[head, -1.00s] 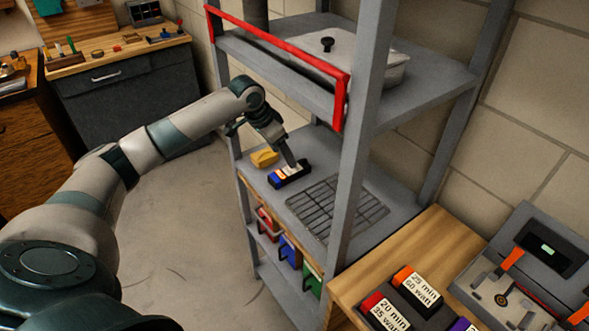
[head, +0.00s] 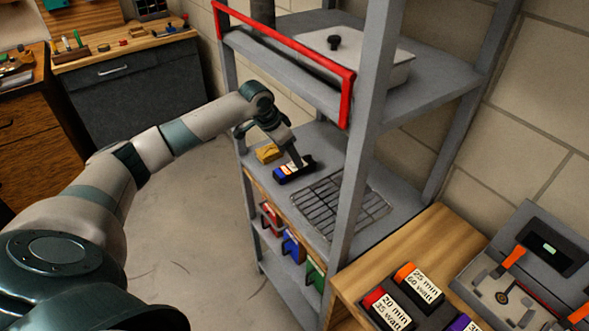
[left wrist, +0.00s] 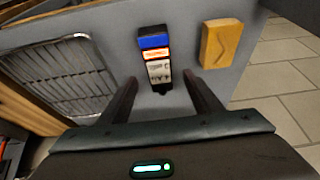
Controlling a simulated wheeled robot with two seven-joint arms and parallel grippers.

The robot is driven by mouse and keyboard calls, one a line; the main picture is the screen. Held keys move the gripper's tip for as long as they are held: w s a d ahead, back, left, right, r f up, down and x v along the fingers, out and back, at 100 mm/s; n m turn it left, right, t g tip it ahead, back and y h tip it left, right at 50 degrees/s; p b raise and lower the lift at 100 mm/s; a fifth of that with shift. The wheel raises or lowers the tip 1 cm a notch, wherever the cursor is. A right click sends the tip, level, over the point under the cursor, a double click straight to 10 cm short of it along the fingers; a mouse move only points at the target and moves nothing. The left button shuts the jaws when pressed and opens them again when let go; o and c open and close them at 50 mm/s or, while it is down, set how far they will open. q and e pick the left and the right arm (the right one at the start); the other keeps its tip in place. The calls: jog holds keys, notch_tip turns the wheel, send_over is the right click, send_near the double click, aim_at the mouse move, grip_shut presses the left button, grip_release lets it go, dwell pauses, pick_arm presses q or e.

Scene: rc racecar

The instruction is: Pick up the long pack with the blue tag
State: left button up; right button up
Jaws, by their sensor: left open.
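The long pack with the blue tag (head: 283,171) is dark, with blue, orange and white parts, and lies on the grey middle shelf. In the left wrist view the same pack (left wrist: 157,70) lies ahead with its blue end farthest away. My left gripper (head: 298,161) is over the pack in the head view. In the left wrist view its two open fingers (left wrist: 147,79) point at the near, dark end of the pack, one to each side. I cannot tell whether they touch it. The right gripper is not in view.
A yellow block (head: 268,153) lies beside the pack; a wire rack (head: 340,205) is on its other side. Shelf posts and a red-railed upper shelf (head: 290,47) are close by. Other labelled packs (head: 418,288) sit on the wooden bench at lower right.

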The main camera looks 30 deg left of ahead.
aim_at(293, 167)
pick_arm(q)
jog(key=p+x, duration=0.2)
jog(key=x, duration=0.1)
jog(key=shift+s+f, duration=0.25)
jog(key=shift+f, duration=0.15)
jog(key=shift+w+f, duration=0.25)
jog(key=shift+f, duration=0.4)
jog(key=c, duration=1.4)
jog(key=shift+r, duration=0.2)
jog(key=shift+c, duration=0.2)
